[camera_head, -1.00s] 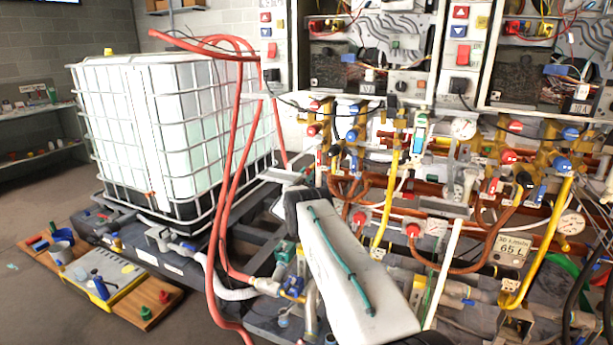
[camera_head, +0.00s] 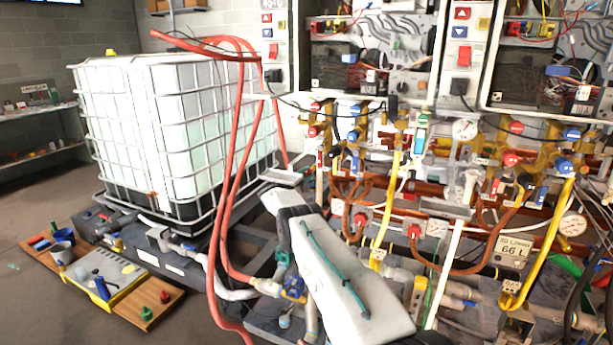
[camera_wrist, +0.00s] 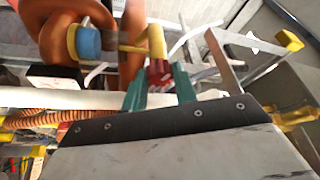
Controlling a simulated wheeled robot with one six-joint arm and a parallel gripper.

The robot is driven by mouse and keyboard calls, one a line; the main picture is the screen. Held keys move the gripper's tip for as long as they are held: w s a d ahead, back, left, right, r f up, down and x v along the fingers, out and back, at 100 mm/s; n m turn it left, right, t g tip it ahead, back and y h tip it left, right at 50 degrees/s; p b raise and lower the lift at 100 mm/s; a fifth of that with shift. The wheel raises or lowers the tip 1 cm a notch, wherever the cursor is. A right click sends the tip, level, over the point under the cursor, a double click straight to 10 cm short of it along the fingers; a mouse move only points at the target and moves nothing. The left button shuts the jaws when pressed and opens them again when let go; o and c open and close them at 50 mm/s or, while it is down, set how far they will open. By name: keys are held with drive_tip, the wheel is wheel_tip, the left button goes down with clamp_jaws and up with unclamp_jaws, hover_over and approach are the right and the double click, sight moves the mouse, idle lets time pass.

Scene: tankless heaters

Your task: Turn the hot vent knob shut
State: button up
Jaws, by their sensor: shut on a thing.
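In the wrist view, a small red ribbed knob (camera_wrist: 158,74) sits at the end of a yellow brass fitting (camera_wrist: 157,42); it appears to be the hot vent knob. My gripper (camera_wrist: 160,88) has its two green fingertips on either side of the red knob and is shut on it. A blue cap (camera_wrist: 88,43) on a yellow ring lies to the left, apart from my fingers. The knob's exact turn angle cannot be told. In the head view, my pale arm link covers part of the lower pipework, and the gripper and held knob cannot be made out.
Orange-brown pipes (camera_wrist: 62,22) pass close to the left of the fitting. In the head view, a caged white tank (camera_head: 175,135) stands left, with red hoses (camera_head: 235,150) hanging beside it. Valves, gauges and yellow pipes crowd the right. Floor is open at far left.

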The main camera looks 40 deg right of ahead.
drive_tip(key=shift+m, duration=0.6)
drive_tip(key=o, duration=0.7)
drive_tip(key=shift+a, duration=0.1)
drive_tip(key=shift+a+f, duration=0.2)
drive_tip(key=shift+a, duration=1.05)
drive_tip(key=shift+a+f, duration=0.15)
drive_tip(key=shift+a, duration=1.1)
drive_tip(key=shift+a+f, duration=0.2)
drive_tip(key=shift+a, duration=1.05)
